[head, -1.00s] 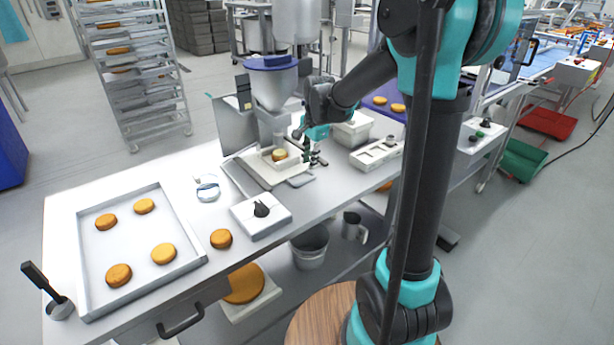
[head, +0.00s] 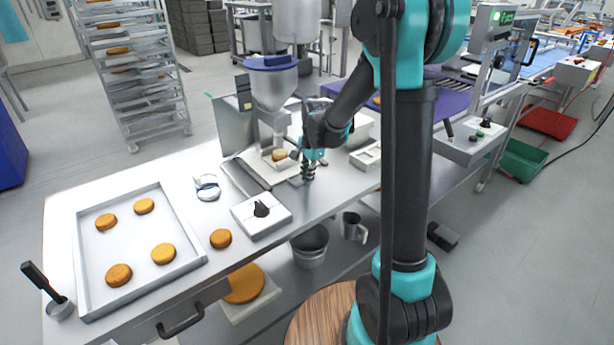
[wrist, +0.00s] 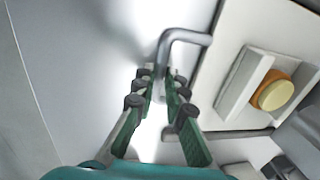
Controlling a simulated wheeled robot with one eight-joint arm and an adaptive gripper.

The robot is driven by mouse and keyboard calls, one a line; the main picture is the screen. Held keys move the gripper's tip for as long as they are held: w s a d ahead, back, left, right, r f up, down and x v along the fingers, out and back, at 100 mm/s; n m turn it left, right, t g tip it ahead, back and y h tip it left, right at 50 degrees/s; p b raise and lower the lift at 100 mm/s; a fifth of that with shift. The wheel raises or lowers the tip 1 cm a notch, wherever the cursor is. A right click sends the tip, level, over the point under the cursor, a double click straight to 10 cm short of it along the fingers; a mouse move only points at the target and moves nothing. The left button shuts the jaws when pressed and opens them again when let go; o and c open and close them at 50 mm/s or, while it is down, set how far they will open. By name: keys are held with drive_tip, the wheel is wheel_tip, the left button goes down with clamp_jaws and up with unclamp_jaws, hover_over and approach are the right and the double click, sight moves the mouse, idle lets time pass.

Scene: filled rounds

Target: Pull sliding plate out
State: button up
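The pale sliding plate (head: 264,174) lies on the bench under the filling machine's hopper (head: 272,88). A round golden cake sits in the plate's raised holder; it also shows in the wrist view (wrist: 274,92). A bent grey metal handle (wrist: 184,36) sticks out from the plate's side. My gripper (head: 308,178) is low over the bench at the right of the plate, fingers pointing down. In the wrist view my gripper (wrist: 159,80) has its green fingers apart, with the handle bar between or just beyond the tips. I cannot tell whether they touch it.
A tray with several cakes (head: 140,290) fills the bench's left end. A white box with a black knob (head: 262,210) and a loose cake (head: 221,238) stand near the front edge. A pale tray (head: 366,157) lies right of my gripper.

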clamp_jaws()
drive_tip(key=s+d, duration=0.3)
drive_tip(key=s, duration=0.2)
drive_tip(key=s+d, duration=0.3)
drive_tip(key=s, duration=0.2)
drive_tip(key=s+d, duration=0.4)
drive_tip(key=s, duration=0.1)
drive_tip(key=shift+s+d, duration=0.1)
drive_tip(key=shift+s, duration=0.05)
drive_tip(key=shift+o, duration=2.1)
unclamp_jaws()
drive_tip(key=shift+s+d, duration=0.1)
drive_tip(key=shift+s, duration=0.05)
wheel_tip(320, 180, up, 12)
drive_tip(key=s+d, duration=0.1)
drive_tip(key=shift+s, duration=0.35)
drive_tip(key=shift+f, duration=0.15)
